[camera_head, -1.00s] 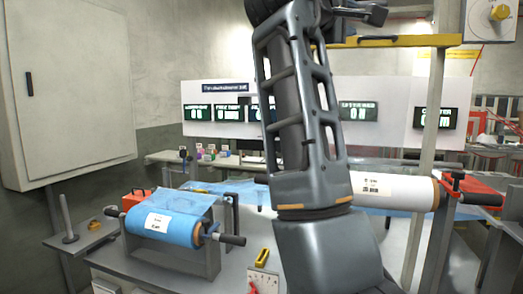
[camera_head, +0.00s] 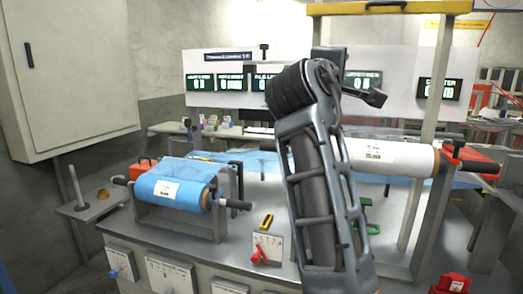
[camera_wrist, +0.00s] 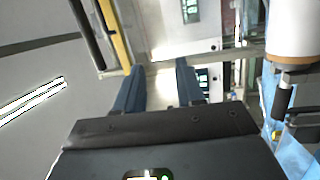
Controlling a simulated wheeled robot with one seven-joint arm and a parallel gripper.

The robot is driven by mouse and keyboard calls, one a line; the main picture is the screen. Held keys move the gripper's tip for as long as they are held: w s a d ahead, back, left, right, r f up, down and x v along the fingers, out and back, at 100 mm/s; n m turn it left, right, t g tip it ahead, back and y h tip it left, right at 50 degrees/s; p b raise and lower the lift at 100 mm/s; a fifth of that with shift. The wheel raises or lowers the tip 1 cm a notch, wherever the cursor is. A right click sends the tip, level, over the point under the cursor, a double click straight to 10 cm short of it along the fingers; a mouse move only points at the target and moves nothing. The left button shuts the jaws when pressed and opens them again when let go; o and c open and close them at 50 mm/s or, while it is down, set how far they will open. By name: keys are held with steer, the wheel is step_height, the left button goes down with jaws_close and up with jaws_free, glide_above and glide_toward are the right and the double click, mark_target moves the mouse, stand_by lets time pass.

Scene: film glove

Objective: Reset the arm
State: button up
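My arm (camera_head: 325,185) rises from the bottom of the head view, right of centre, and its upper joint (camera_head: 305,85) stands in front of the display board. My gripper (camera_wrist: 157,80) shows in the wrist view with its two dark blue fingers apart. Nothing is between the fingers. The gripper is clear of the rolls; in the head view I cannot make out its fingers.
A blue film roll (camera_head: 172,191) sits on a stand at left on the grey bench (camera_head: 190,248). A white roll (camera_head: 395,156) lies behind the arm at right. A yellow-topped frame (camera_head: 385,8) and upright post (camera_head: 432,120) stand close right. A cabinet (camera_head: 70,75) is at left.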

steer(key=s+d+f+n+y, duration=0.1)
steer(key=s+f+y, duration=0.1)
steer(key=f, duration=0.9)
steer(key=s+f+y, duration=0.2)
steer(key=s+f, duration=0.1)
steer(key=f, duration=0.8)
steer(key=s+d+f+y, duration=0.3)
steer(key=s+f+y, duration=0.1)
steer(key=s+f, duration=1.25)
steer(key=s+d+f+m+g+y, duration=0.1)
steer(key=s+f+m, duration=0.25)
steer(key=s, duration=0.55)
steer(key=s+f+m+g+y, duration=0.15)
steer(key=s+f, duration=0.25)
steer(key=s, duration=0.5)
steer(key=s+r+m, duration=0.3)
steer(key=s, duration=0.6)
steer(key=s+d+r+m, duration=0.1)
steer(key=s+r+m, duration=0.2)
steer(key=s, duration=0.6)
steer(key=shift+s+d+r+m+h, duration=0.15)
steer(key=shift+d+r+m+h, duration=0.15)
steer(key=shift+m, duration=0.2)
